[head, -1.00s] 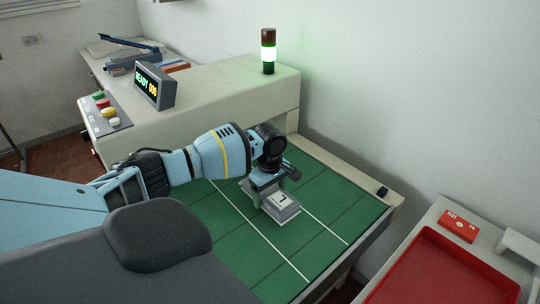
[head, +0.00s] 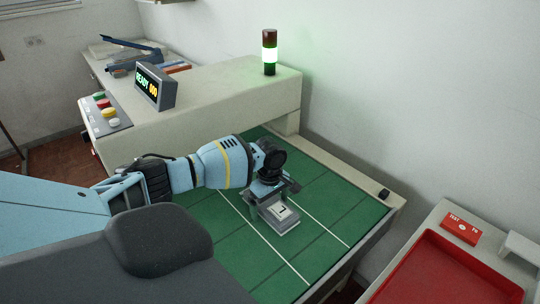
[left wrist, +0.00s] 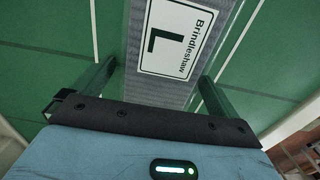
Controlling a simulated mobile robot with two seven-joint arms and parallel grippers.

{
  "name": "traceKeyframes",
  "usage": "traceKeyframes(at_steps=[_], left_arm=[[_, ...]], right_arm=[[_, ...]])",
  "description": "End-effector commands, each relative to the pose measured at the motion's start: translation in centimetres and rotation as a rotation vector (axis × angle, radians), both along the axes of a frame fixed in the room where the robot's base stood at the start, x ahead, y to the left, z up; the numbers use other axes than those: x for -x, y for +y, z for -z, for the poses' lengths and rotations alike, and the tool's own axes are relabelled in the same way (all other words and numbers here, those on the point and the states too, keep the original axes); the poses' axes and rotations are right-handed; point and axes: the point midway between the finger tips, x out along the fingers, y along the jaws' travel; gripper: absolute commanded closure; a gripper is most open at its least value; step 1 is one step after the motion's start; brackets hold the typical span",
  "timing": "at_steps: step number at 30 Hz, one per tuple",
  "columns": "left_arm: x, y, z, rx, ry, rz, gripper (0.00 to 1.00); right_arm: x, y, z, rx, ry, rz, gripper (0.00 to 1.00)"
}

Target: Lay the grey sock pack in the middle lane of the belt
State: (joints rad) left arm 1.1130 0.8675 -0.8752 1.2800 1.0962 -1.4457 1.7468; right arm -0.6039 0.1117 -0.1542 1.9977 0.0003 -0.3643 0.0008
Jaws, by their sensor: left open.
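The grey sock pack (head: 288,226) lies flat on the green belt (head: 325,205), label up, between the two white lines, in the middle lane. In the left wrist view the pack (left wrist: 165,93) shows a white label reading "Brindleshaw" and a large L. My left gripper (head: 273,199) is open just above the pack, with one finger on each side of it. In the left wrist view the fingers of my left gripper (left wrist: 152,84) stand on either side of the pack. The gripper hides the pack's far end. My right gripper is not in view.
A cream machine housing (head: 215,100) spans the belt's far end, with a display reading READY (head: 155,88), coloured buttons (head: 109,112) and a signal tower lit green (head: 269,54). A red tray (head: 440,270) stands at the right. The right lane is clear.

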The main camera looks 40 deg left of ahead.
Motion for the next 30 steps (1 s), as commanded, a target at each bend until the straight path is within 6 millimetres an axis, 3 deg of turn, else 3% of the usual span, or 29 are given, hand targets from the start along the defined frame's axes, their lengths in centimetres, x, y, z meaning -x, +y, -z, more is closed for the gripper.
traceKeyframes(at_steps=[8, 21, 30], left_arm=[[0.0, 0.1, -1.1, -0.001, -0.002, -0.001, 0.01], [-0.1, 0.0, -9.6, 0.001, -0.006, 0.0, 0.01], [0.0, 0.0, -12.2, 0.0, -0.001, 0.0, 0.01]], right_arm=[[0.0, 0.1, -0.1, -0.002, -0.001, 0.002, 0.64], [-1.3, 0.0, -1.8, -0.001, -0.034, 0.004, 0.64], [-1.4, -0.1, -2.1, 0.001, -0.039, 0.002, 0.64]])
